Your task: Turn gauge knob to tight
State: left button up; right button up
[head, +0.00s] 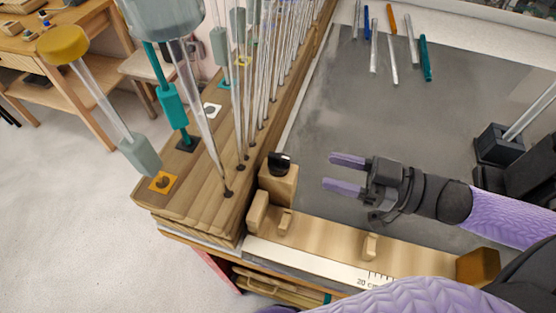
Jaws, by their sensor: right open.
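The gauge knob (280,163) is a small black knob with a pale mark on its top. It sits on an upright wooden block (278,186) at the left end of the wooden gauge (330,238). My right gripper (345,174) comes in from the right with two purple fingers apart. It is empty and points left towards the knob, with a clear gap between the fingertips and the knob. The knob's exact setting is too small to read. My left gripper is not in view.
A wooden rack (212,200) with several upright glass rods stands left of the gauge. Coloured sticks and rods (393,60) lie at the back of the grey mat (330,110). A black holder (497,146) with a glass rod stands at the right. The mat's middle is clear.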

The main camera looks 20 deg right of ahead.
aim_at(279, 156)
jog(key=b+x, duration=0.1)
jog(key=x, duration=0.7)
jog(key=shift+w+a+r+b, duration=0.1)
jog(key=shift+w+r+b, duration=0.05)
jog(key=shift+b, duration=0.2)
jog(key=shift+w+a, duration=0.3)
jog(key=shift+a, duration=0.25)
jog(key=shift+w+a, duration=0.1)
jog(key=shift+a, duration=0.05)
grip_shut()
